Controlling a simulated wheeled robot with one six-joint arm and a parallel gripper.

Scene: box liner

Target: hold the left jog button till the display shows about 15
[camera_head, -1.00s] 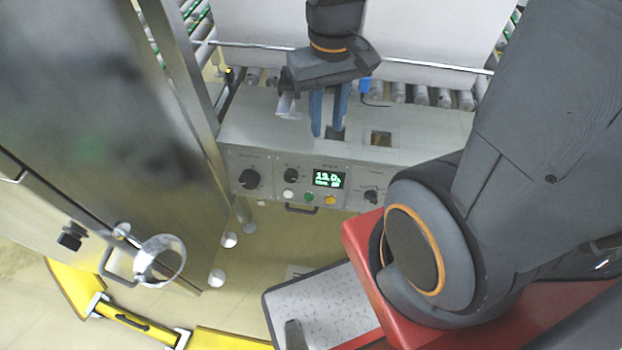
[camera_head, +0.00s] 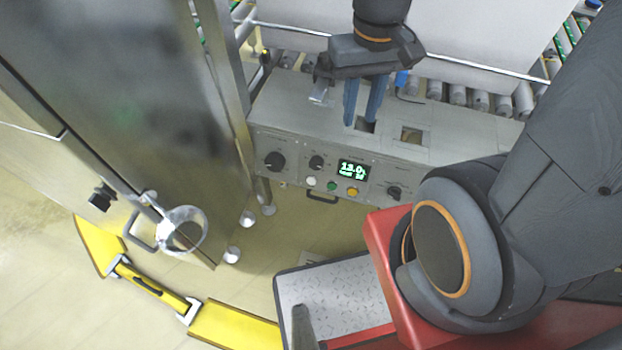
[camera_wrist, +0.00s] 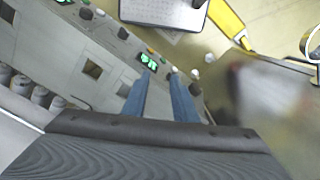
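The grey control box carries a lit display (camera_head: 353,170) on its front panel; its green digits read about 13, the last figure blurred. The display also shows in the wrist view (camera_wrist: 149,61). Below it are a white button (camera_head: 311,181), a green button (camera_head: 332,186) and an orange button (camera_head: 352,191). The white one is leftmost; I cannot read which is the left jog button. My gripper (camera_head: 360,121) has its two blue fingers apart with nothing between them. They point down over the box top, behind the front panel, and are clear of these buttons.
Black knobs (camera_head: 275,161) flank the buttons, and a handle (camera_head: 321,198) is below. The box top has square openings (camera_head: 411,135). A roller conveyor (camera_head: 480,100) lies behind. A steel cabinet (camera_head: 130,90) stands close on the left.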

